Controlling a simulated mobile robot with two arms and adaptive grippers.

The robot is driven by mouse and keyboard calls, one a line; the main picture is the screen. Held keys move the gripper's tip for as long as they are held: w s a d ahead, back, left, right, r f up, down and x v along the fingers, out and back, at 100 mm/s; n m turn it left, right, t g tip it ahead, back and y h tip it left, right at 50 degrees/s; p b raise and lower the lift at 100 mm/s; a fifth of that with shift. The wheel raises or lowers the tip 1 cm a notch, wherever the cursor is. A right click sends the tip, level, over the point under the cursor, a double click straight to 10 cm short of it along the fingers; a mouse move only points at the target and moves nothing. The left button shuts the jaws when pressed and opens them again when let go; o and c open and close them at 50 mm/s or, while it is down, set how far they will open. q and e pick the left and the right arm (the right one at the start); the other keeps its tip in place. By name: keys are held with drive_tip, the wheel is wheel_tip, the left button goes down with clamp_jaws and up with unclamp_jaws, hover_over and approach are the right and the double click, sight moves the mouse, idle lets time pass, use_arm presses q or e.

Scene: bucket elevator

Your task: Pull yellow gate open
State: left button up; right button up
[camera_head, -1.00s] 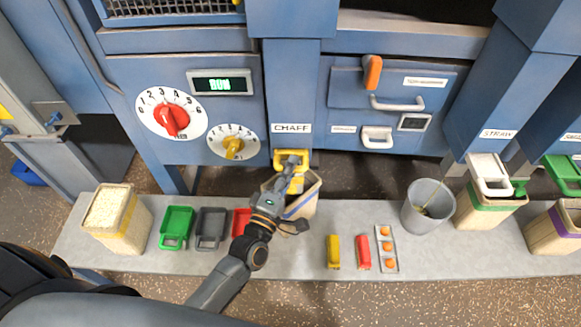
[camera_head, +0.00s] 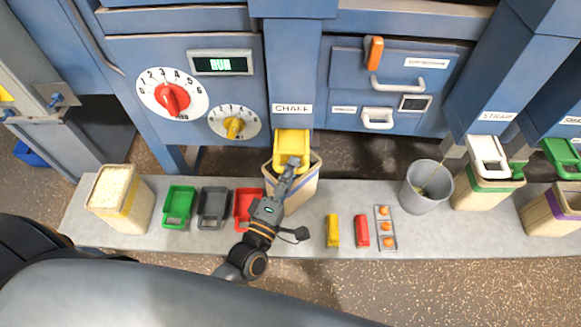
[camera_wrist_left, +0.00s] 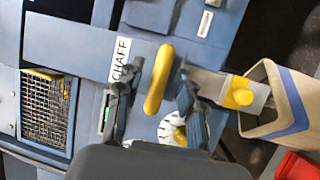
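The yellow gate (camera_head: 292,142) sticks out from the foot of the blue chute labelled CHAFF, above a cream bin with a blue band (camera_head: 302,186). My left gripper (camera_head: 290,163) is at the gate's front end. In the left wrist view, the gate's yellow handle (camera_wrist_left: 158,80) lies between the two fingers of the left gripper (camera_wrist_left: 160,75). The fingers look apart, with small gaps on both sides of the handle. The head view hides the fingertips' contact with it. My right gripper is in neither view.
Green (camera_head: 179,207), grey (camera_head: 213,207) and red (camera_head: 247,207) scoops lie left of the CHAFF bin on the grey bench (camera_head: 340,190). A grain-filled bin (camera_head: 133,215) stands farther left. A grey bucket (camera_head: 425,188) stands right of the yellow and red blocks.

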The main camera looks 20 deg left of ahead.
use_arm(q)
drive_tip(key=s+a+f, duration=0.1)
drive_tip(key=s, duration=1)
drive_tip(key=shift+s+a+f, duration=0.25)
drive_tip(key=shift+s+f, duration=0.15)
drive_tip(key=s+a+f+m+g, duration=0.1)
drive_tip(key=s+f+m+g, duration=0.2)
drive_tip(key=f, duration=0.7)
drive_tip(key=f+m+g, duration=0.3)
drive_tip(key=f+m, duration=0.1)
drive_tip(key=f, duration=0.5)
drive_tip(key=s+a+f+m+g, duration=0.1)
drive_tip(key=s+f+m+g, duration=0.2)
drive_tip(key=f, duration=0.7)
drive_tip(key=s+a+f+m+g+y, duration=0.1)
drive_tip(key=s+a+f+m+g, duration=0.2)
drive_tip(key=s+f, duration=0.5)
drive_tip(key=s+a+f+m+g+y, duration=0.1)
drive_tip(key=s+a+f+m+g, duration=0.3)
drive_tip(key=s+f, duration=0.4)
drive_tip(key=s+m+g, duration=0.1)
drive_tip(key=s+g, duration=0.1)
drive_tip(key=s, duration=0.1)
drive_tip(key=shift+f+g, duration=0.3)
drive_tip(key=shift+f, duration=0.1)
drive_tip(key=shift+a, duration=0.1)
